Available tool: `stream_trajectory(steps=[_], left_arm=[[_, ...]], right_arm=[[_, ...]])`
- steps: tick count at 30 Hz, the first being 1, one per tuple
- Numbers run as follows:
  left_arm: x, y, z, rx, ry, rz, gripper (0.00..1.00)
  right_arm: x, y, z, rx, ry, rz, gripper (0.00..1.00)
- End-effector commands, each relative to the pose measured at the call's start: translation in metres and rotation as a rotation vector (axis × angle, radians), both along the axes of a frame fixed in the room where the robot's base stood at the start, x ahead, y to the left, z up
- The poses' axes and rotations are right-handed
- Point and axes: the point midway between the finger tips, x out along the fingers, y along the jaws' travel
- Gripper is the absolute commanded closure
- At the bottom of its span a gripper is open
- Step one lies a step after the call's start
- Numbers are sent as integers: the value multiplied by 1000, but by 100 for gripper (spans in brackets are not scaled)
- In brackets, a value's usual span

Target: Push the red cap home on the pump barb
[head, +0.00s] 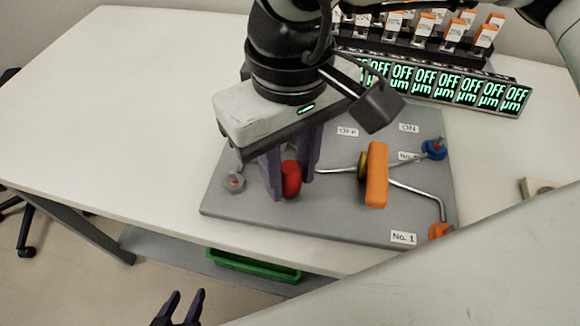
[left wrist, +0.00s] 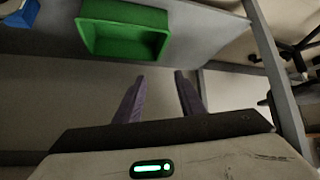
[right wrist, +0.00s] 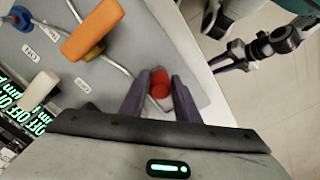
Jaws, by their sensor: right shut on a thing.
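My right gripper (head: 290,180) stands over the left part of the grey board (head: 330,222), its purple fingers on either side of the red cap (head: 291,180). In the right wrist view the red cap (right wrist: 160,82) sits between the fingertips of that gripper (right wrist: 159,84), which is shut on it. The pump barb is not clearly visible; I cannot tell whether the cap sits on it. A grey hexagonal fitting with a reddish centre (head: 234,183) is left of the cap. My left gripper (head: 181,303) is open and empty, low in front of the table.
An orange valve handle (head: 377,175) stands right of the cap, with metal tubes (head: 410,188) beside it. A blue fitting (head: 434,149) and an orange fitting (head: 440,231) are on the right. OFF displays (head: 450,83) line the back. A green bin (left wrist: 125,32) is below the table.

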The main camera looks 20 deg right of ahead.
Motion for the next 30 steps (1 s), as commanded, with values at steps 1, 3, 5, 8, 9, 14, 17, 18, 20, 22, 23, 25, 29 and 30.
stream_trajectory(steps=[1,3,5,8,9,14,17,18,20,22,23,25,29,30], left_arm=[[0,0,-3,0,0,0,64],[0,0,-4,0,-1,0,64],[0,0,-4,0,-2,0,64],[0,0,-6,-1,-3,0,64],[0,0,-6,-2,-4,0,64],[1,0,-5,-2,-6,0,64],[1,0,-5,-2,-6,0,64],[1,0,-5,-2,-7,0,64],[1,0,-5,-2,-7,0,64],[1,0,-5,-2,-7,0,64],[1,0,-5,-2,-7,0,64],[1,0,-4,-4,-6,1,64],[4,1,11,-19,-21,-3,64],[5,1,12,-18,-21,-2,64]], right_arm=[[0,0,-3,-1,2,0,93],[0,0,-5,-2,3,0,93],[0,0,-6,-2,3,0,93],[-1,0,-9,-3,2,0,93],[-1,0,-10,-3,2,0,93],[0,0,-9,-1,2,0,53],[0,0,-8,-1,2,0,50],[0,0,-8,-1,2,0,50],[0,0,-8,-1,2,0,50],[0,0,-8,-1,2,0,50],[0,0,-8,-1,2,0,50],[0,0,-8,-1,1,0,50],[0,0,-5,0,0,0,50],[1,1,5,2,-3,-1,50]])
